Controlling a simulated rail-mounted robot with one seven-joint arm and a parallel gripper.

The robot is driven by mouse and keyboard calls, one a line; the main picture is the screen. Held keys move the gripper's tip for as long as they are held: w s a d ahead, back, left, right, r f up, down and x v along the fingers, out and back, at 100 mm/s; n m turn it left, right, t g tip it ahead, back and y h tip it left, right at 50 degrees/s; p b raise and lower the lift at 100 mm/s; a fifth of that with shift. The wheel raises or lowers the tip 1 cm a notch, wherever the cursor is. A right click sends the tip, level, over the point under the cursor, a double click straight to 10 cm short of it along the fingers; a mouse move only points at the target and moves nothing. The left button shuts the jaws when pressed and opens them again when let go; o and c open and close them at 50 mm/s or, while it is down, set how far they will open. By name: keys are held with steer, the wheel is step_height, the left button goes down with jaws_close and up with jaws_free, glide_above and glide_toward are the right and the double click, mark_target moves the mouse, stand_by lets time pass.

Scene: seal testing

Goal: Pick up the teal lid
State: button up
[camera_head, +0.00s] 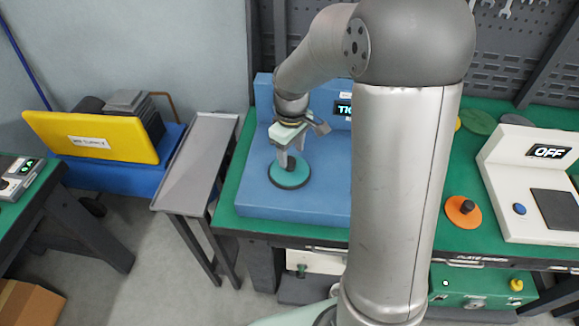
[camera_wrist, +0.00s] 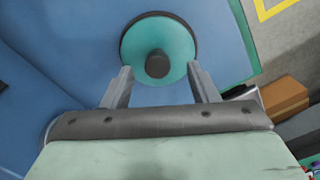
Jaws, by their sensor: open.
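The teal lid (camera_head: 288,176) is a round disc with a dark knob on top, lying on the blue station (camera_head: 310,205) on the green bench. In the wrist view the lid (camera_wrist: 180,38) has a dark rim at its edge, and its knob (camera_wrist: 157,65) stands near its middle. My gripper (camera_head: 292,158) is above the lid, with its fingers pointing down near the knob. In the wrist view my gripper (camera_wrist: 162,82) is open, one finger on each side of the knob, with gaps between. It holds nothing.
An orange lid (camera_head: 463,213) with a dark knob lies on the bench to the right, by a white device (camera_head: 540,185) reading OFF. A grey narrow side table (camera_head: 197,160) and a yellow panel (camera_head: 90,136) stand to the left. A display (camera_head: 343,110) stands behind my gripper.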

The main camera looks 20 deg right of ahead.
mark_target(290, 160)
steer(key=shift+w+f+p, duration=0.2)
steer(key=shift+f+p, duration=0.1)
steer(key=shift+f, duration=1.05)
steer(key=shift+w+f+p, duration=0.15)
steer(key=shift+f+p, duration=0.15)
steer(key=shift+f, duration=1.05)
steer(key=shift+r, duration=0.1)
jaws_close()
